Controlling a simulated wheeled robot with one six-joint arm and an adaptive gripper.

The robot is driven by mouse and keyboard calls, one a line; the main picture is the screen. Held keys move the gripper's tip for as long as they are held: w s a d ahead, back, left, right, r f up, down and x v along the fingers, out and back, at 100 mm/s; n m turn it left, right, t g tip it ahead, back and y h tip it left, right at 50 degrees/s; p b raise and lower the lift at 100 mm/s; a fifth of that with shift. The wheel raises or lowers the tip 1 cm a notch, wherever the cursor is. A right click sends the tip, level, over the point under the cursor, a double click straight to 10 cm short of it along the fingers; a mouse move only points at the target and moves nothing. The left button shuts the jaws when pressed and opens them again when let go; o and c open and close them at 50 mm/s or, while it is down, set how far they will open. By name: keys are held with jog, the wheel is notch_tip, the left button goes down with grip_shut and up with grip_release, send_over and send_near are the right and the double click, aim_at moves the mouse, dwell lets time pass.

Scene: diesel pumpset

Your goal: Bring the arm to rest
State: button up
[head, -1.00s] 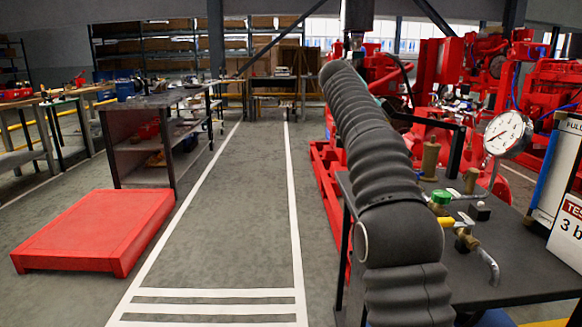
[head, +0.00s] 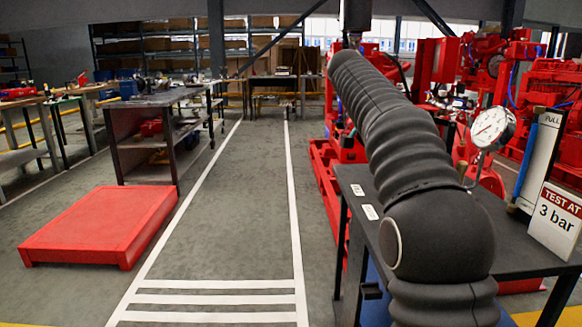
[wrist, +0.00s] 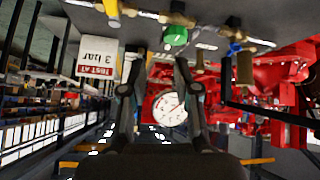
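My arm, in a dark ribbed sleeve, runs in the head view from the lower right up and away to the top middle. Its far end is upright there, and the gripper itself cannot be made out. In the wrist view my gripper (wrist: 160,62) shows two dark fingers spread apart with nothing between them. A dial gauge (wrist: 170,107) shows behind the gap, apart from the fingers. The picture there is upside down.
A dark bench (head: 520,250) stands right, under the arm, with a round gauge (head: 493,128) and a "TEST AT 3 bar" sign (head: 556,219). Red machinery (head: 440,62) stands behind. A red platform (head: 100,226) lies left; the lined walkway (head: 225,220) is clear.

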jog(key=s+a+f+n+t+y, duration=0.1)
jog(key=s+a+f+n+y, duration=0.1)
jog(key=s+f, duration=0.5)
jog(key=s+a+f+n+t+y, duration=0.2)
jog(key=s+f+n, duration=0.5)
jog(key=s, duration=0.9)
jog(key=s+a+f+n+t+y, duration=0.1)
jog(key=s+a+f+n+y, duration=0.3)
jog(key=s+f, duration=0.5)
jog(key=shift+s+a+f+n, duration=0.15)
jog(key=shift+s+a+n, duration=0.5)
jog(key=shift+s, duration=0.55)
